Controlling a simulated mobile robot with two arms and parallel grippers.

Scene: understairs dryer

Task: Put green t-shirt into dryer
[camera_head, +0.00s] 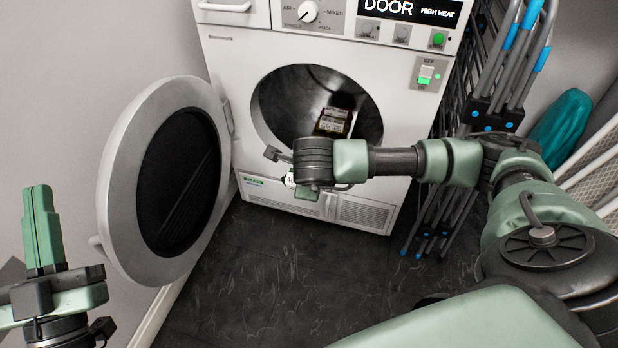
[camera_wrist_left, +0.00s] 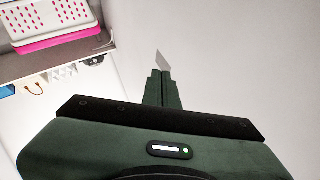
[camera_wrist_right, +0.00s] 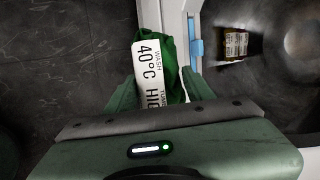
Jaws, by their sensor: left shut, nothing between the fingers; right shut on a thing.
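The green t-shirt (camera_wrist_right: 178,58), with a white label reading "WASH 40°C", is between the fingers of my right gripper (camera_wrist_right: 165,92), which is shut on it. In the head view the right wrist hangs in front of the lower part of the dryer opening and mostly hides the shirt. The white dryer (camera_head: 415,120) has its round door (camera_head: 117,150) swung open to the left. The drum (camera_head: 290,95) is open to view. My left gripper (camera_head: 40,215) is shut and empty at the lower left, apart from the door; its fingers also show in the left wrist view (camera_wrist_left: 163,88).
A small labelled item (camera_head: 334,121) shows within the dryer opening. Folded metal racks (camera_head: 490,100) with blue ends stand right of the dryer. In the left wrist view a shelf holds a white and pink basket (camera_wrist_left: 60,20). Dark floor (camera_head: 260,270) in front is clear.

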